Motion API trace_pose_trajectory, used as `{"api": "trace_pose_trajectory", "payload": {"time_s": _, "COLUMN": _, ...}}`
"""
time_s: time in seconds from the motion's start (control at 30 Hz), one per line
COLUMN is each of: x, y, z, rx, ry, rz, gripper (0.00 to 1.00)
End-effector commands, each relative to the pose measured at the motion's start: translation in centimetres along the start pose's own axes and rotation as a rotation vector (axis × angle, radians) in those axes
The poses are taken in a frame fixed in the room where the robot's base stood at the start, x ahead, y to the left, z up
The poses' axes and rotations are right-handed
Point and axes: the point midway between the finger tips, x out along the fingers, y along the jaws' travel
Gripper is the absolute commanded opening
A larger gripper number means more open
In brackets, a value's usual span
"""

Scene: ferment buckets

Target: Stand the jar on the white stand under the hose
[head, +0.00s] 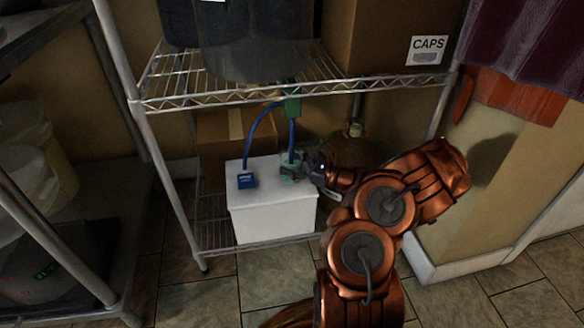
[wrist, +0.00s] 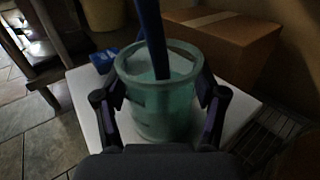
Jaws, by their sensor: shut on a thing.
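The jar (wrist: 163,112) is pale green glass with an open top. It is upright on or just above the top of the white stand (head: 273,217); whether its base touches cannot be told. My gripper (head: 303,170) reaches in from the right, and in the wrist view its fingers (wrist: 160,100) are shut on the jar's two sides. A blue hose (head: 291,135) hangs from a green fitting (head: 292,103) on the shelf above, and its lower end overlaps the jar's mouth. In the wrist view the hose (wrist: 152,40) comes down into the jar's opening.
A small blue block (head: 246,181) sits on the stand's left side, with a second blue line running up from it. A wire shelf (head: 240,96) with a dark bucket and a CAPS box (head: 390,40) is overhead. A cardboard box (wrist: 225,40) stands behind.

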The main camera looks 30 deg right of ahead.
Motion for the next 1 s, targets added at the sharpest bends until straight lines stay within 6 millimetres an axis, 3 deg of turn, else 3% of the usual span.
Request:
{"api": "trace_pose_trajectory", "payload": {"time_s": 0.3, "x": -0.01, "y": -0.02, "z": -0.11, "rx": 0.0, "ry": -0.001, "rz": 0.0, "gripper": 0.13}}
{"api": "trace_pose_trajectory", "payload": {"time_s": 0.33, "x": -0.02, "y": -0.01, "z": -0.16, "rx": 0.0, "ry": -0.001, "rz": 0.0, "gripper": 0.71}}
{"api": "trace_pose_trajectory", "payload": {"time_s": 0.57, "x": -0.03, "y": -0.01, "z": -0.15, "rx": 0.0, "ry": 0.0, "rz": 0.0, "gripper": 0.95}}
{"api": "trace_pose_trajectory", "payload": {"time_s": 1.0, "x": -0.26, "y": -0.04, "z": 0.21, "rx": 0.0, "ry": 0.001, "rz": -0.001, "gripper": 0.95}}
